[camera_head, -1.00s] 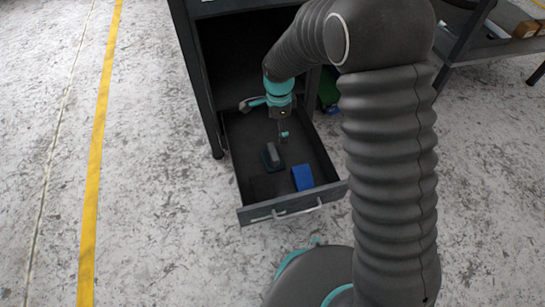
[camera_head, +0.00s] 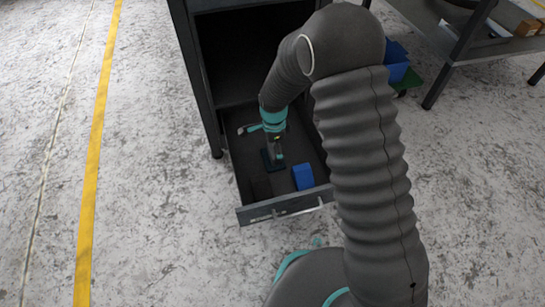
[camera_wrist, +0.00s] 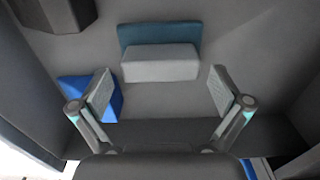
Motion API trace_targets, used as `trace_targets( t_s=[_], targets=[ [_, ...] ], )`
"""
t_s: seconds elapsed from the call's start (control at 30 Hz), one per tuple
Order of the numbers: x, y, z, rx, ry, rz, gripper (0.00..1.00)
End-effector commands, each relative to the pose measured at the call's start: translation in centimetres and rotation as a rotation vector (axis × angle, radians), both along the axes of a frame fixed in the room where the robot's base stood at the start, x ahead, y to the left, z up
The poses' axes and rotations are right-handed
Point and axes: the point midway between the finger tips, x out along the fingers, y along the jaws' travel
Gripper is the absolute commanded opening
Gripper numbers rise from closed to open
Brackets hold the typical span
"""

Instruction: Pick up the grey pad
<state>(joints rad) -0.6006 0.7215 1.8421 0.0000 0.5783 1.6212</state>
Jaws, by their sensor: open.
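The grey pad (camera_wrist: 160,64) is a light grey block with a teal part (camera_wrist: 158,35) along its far side. In the wrist view it lies at upper middle on the drawer floor, just beyond the line between my fingertips. My gripper (camera_wrist: 161,91) is open, with one finger to each side and nothing between them.
The drawer (camera_head: 288,205) is pulled out of a dark cabinet, and its walls enclose my gripper. A blue block (camera_head: 303,178) lies right of the pad, close behind my left finger in the wrist view (camera_wrist: 112,106). A black block (camera_head: 261,187) lies near the drawer front.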

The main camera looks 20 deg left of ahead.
Motion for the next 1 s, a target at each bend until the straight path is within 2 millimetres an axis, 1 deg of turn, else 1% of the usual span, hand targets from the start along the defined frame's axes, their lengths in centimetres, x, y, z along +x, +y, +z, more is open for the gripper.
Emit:
trace_targets(
  t_s=[0.03,0.1,0.17,0.4,0.43,0.47,0.5,0.57,0.6,0.63,0.67,0.7,1.0],
  targets=[
    [-0.2,0.3,-1.0,-0.002,0.003,0.002,1.00],
    [-0.1,0.2,-2.0,-0.001,0.002,0.000,1.00],
    [-0.1,0.2,-2.5,-0.001,0.002,0.000,1.00],
    [-0.1,0.2,-2.7,0.001,-0.001,0.000,1.00],
    [-0.1,0.2,-2.7,0.001,-0.001,0.000,0.97],
    [-0.1,0.2,-2.7,0.001,-0.001,0.000,0.90],
    [-0.1,0.2,-2.7,0.001,-0.001,0.000,0.80],
    [-0.1,0.2,-2.7,0.000,0.000,0.000,0.65],
    [-0.1,0.2,-2.7,0.000,0.000,0.000,0.55],
    [-0.1,0.2,-2.7,0.000,0.000,0.000,0.47],
    [-0.1,0.2,-2.7,0.000,0.000,0.000,0.45],
    [-0.1,0.2,-2.7,0.000,0.000,0.000,0.39],
    [-0.1,0.2,-2.4,0.000,0.000,0.000,0.39]
  ],
)
